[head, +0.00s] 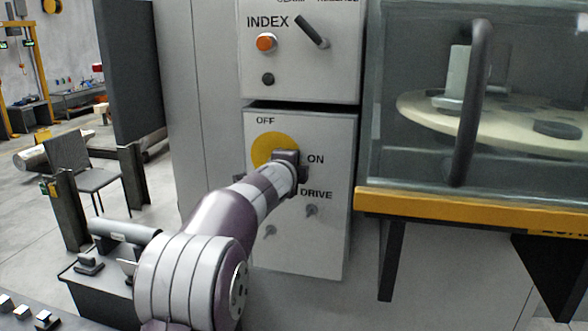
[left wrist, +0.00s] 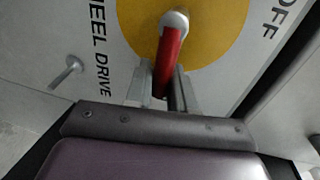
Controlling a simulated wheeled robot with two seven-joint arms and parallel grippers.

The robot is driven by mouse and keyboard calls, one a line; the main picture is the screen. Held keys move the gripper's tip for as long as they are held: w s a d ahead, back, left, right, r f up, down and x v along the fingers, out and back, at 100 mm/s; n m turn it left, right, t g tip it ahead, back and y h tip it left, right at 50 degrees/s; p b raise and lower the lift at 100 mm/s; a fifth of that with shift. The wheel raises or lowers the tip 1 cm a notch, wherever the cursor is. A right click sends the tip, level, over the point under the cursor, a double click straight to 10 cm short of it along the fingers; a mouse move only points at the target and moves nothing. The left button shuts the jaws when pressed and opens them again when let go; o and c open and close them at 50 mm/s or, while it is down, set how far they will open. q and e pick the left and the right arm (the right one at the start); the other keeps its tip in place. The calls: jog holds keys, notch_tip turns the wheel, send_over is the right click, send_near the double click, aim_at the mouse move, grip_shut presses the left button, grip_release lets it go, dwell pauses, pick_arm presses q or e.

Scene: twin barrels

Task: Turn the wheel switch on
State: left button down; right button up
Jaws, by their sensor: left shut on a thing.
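The wheel switch is a yellow disc (head: 265,147) on a light grey panel (head: 335,230) in the head view, with OFF above it and ON to its right. My left gripper (head: 287,160) is at the disc's right side and hides the switch handle there. In the left wrist view the red handle (left wrist: 170,52) stands out from a pale pivot on the yellow disc (left wrist: 215,25). My left gripper's fingers (left wrist: 165,88) are on both sides of the handle, shut on it. The ON label is not in the left wrist view. My right gripper is not in view.
Above is another panel with an orange button (head: 266,42) and a black lever (head: 311,31). A glazed cabinet door with a dark handle (head: 468,100) and a yellow ledge (head: 450,210) stands at the right. A chair (head: 85,175) is on the left.

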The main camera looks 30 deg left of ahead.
pick_arm(q)
jog(key=shift+f, duration=0.3)
jog(key=c, duration=1.2)
grip_release()
jog(key=shift+d, duration=0.1)
jog(key=shift+o, duration=0.4)
jog(key=shift+s+d+r, duration=0.15)
jog(key=shift+r, duration=0.1)
jog(key=shift+s, duration=0.35)
jog(key=v, duration=1.2)
jog(key=shift+r, duration=0.15)
